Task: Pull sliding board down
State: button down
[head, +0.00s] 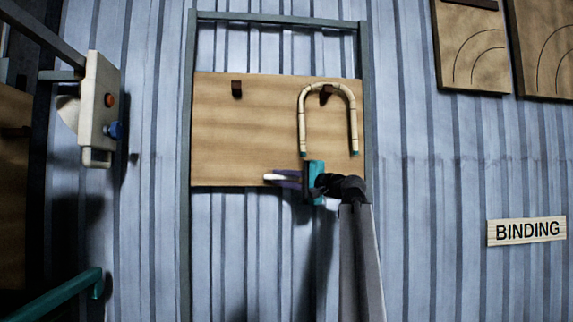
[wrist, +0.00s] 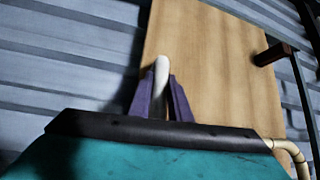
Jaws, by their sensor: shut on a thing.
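The sliding board (head: 250,130) is a wooden panel set between two grey vertical rails on the corrugated wall. It also fills the middle of the wrist view (wrist: 205,60). The handle's tip also shows in the head view (head: 271,177). How the handle joins the board is hidden by the fingers.
A bent rattan hoop (head: 302,120) hangs on the right dark peg (head: 326,90); the left peg (head: 236,89) is bare. A white box with red and blue knobs (head: 98,110) juts out at left. A BINDING sign (head: 526,230) is at right. The wall below the board is clear.

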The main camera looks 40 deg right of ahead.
notch_tip(320, 180, down, 46)
jog(key=b, duration=1.7)
jog(key=shift+d+f+b, duration=0.2)
jog(key=shift+b, duration=0.2)
jog(key=c, duration=1.6)
grip_release()
jog(key=shift+w+d+f, duration=0.1)
jog(key=shift+w, duration=0.15)
jog(key=shift+c, duration=0.2)
jog(key=shift+s, duration=0.1)
jog(key=shift+s, duration=0.1)
jog(key=v, duration=1.3)
jog(key=shift+s, duration=0.35)
